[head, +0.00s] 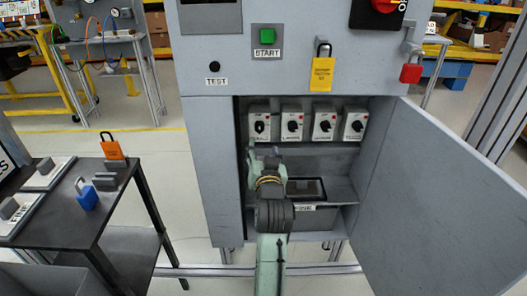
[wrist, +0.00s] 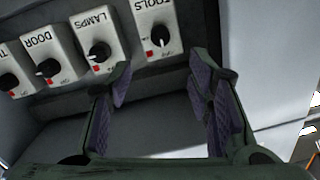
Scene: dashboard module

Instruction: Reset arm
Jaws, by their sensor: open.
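My gripper (head: 264,158) reaches into the open lower compartment of the grey cabinet (head: 205,140), in front of and below the leftmost switch box. In the wrist view, my gripper (wrist: 165,95) has its two padded fingers spread apart with nothing between them. The TOOLS switch box (wrist: 155,30) lies just beyond the fingertips, apart from them. The LAMPS box (wrist: 97,45) and the DOOR box (wrist: 45,60) sit beside it, with another box at the picture's left edge. My arm hides part of the compartment in the head view.
The cabinet door (head: 440,200) stands wide open on the right. A shelf with a dark tray (head: 308,189) is inside. A dark table (head: 75,222) with padlocks stands left.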

